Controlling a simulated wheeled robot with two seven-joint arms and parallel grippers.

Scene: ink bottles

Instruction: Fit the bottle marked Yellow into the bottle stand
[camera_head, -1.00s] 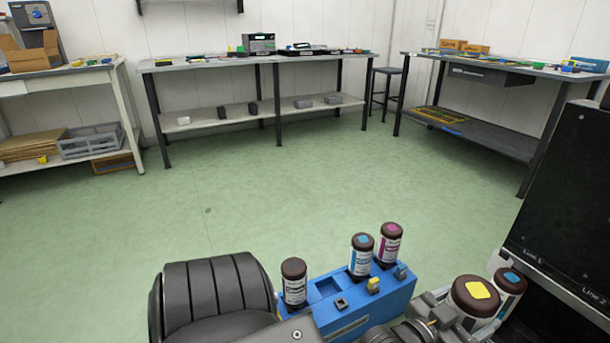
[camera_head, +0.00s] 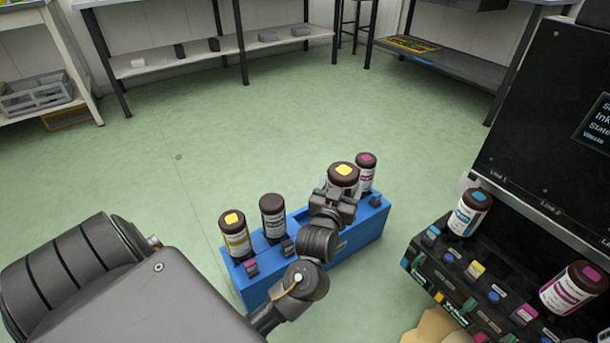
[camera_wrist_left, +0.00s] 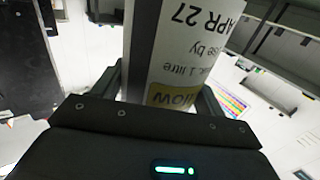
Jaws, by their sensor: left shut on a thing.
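My left gripper (camera_head: 338,202) is shut on a bottle with a yellow mark on its dark cap (camera_head: 343,176), held upright over the blue bottle stand (camera_head: 362,232). Whether its base is inside a hole is hidden by the gripper. In the left wrist view its white label (camera_wrist_left: 180,45) reads "APR 27", with a yellow patch ending in "llow". The stand holds another yellow-marked bottle (camera_head: 236,238) at the left end, a plain dark-capped bottle (camera_head: 273,218) and a magenta-marked bottle (camera_head: 366,172). Part of the stand behind my gripper is hidden. My right gripper is not in view.
At the right is a black machine (camera_head: 545,110) with a ledge bearing a cyan-marked bottle (camera_head: 468,214), a magenta-marked bottle (camera_head: 571,290) and coloured tabs. Green floor (camera_head: 240,130) lies open beyond the stand. Benches (camera_head: 230,50) stand far back.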

